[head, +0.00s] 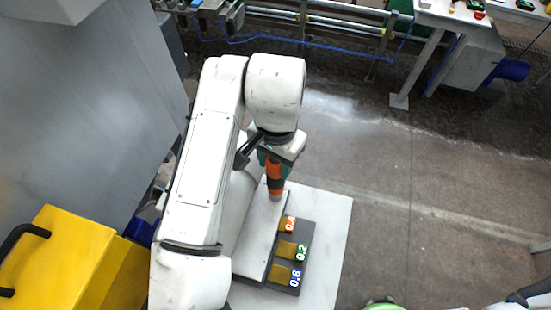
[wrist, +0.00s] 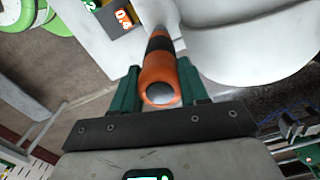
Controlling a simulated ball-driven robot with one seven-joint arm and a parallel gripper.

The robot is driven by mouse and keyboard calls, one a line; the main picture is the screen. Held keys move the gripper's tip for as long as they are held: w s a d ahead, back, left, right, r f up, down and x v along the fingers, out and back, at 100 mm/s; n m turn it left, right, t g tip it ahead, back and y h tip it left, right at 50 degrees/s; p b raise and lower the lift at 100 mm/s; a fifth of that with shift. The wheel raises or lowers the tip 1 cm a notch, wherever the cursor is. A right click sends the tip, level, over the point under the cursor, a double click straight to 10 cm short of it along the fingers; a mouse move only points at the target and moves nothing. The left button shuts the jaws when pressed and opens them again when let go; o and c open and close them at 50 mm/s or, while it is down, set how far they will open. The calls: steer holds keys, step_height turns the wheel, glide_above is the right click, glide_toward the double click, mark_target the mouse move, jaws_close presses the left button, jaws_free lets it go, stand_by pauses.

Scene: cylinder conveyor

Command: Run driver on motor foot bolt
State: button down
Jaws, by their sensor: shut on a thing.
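My gripper (head: 271,158) is shut on an orange and black driver (head: 275,180), which points down over the white table (head: 328,222). In the wrist view the driver (wrist: 158,75) sits between the two green fingers of my gripper (wrist: 157,88), its rounded grey end toward the camera. The driver's tip is close to a dark tray (head: 302,262) with three slots labelled 0.4, 0.2 and 0.6; I cannot tell whether it touches anything. A blue motor (head: 511,69) shows at the far right on the conveyor frame. Its foot bolt cannot be made out.
A yellow box (head: 68,250) with a black handle stands at lower left, beside a large grey panel (head: 90,110). A conveyor with rails (head: 320,25) runs along the back. The concrete floor (head: 420,200) right of the table is mostly clear. Something green shows at the bottom edge.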

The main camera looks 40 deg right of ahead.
steer(key=shift+s+f+b, duration=0.1)
steer(key=shift+f+b, duration=0.2)
steer(key=shift+f, duration=0.25)
stand_by(1.5)
steer(key=shift+r, duration=0.15)
steer(key=shift+r+p, duration=1.5)
steer(key=shift+r, duration=0.25)
